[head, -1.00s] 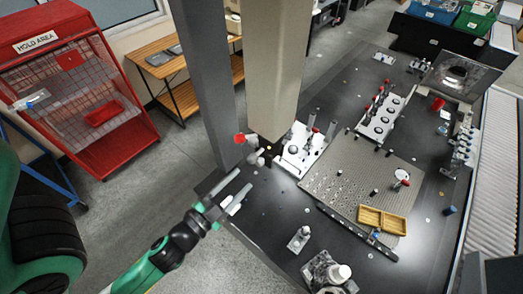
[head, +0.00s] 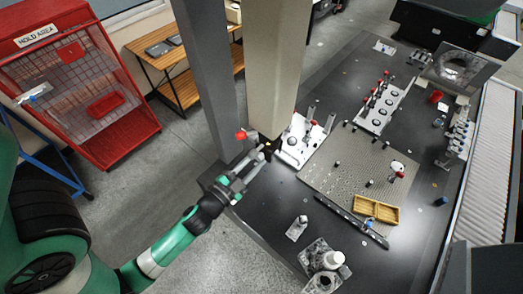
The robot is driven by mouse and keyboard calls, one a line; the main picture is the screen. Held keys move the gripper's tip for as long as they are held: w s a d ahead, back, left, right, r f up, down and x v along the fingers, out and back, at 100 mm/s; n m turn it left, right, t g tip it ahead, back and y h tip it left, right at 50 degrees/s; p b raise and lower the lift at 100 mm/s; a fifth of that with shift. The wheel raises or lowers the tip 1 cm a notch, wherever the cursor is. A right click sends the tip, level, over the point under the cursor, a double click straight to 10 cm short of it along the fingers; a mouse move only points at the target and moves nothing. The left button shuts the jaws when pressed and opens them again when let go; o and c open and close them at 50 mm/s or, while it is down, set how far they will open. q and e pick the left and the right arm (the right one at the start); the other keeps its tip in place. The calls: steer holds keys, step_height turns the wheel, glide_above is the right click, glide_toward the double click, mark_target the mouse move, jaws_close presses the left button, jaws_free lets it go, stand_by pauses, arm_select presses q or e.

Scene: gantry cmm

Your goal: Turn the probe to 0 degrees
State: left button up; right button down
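The probe's dark head (head: 264,146) is at the foot of a beige column, small and partly hidden. A red knob (head: 241,135) sticks out to its left. I cannot read the probe's angle. My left gripper (head: 256,159) reaches up from the lower left, just below the knob and probe. Its two pale fingers are apart, with nothing clearly seen between them. I cannot tell whether a fingertip touches the probe. My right gripper is not in view.
A grey post (head: 208,80) stands left of the column. A perforated plate (head: 350,165) bears a yellow tray (head: 375,210). A white fixture (head: 303,140) stands close right of the probe. A red cage (head: 80,90) is at far left.

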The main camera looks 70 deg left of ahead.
arm_select(q)
jaws_close()
steer(key=shift+f+n+b, duration=0.1)
steer(key=shift+n+b, duration=0.3)
steer(key=shift+n, duration=1.9)
steer(key=n+b, duration=0.1)
steer(key=n, duration=0.1)
steer(key=shift+n+b, duration=0.3)
steer(key=shift+b, duration=0.05)
steer(key=shift+n+b, duration=0.35)
steer(key=shift+n, duration=0.45)
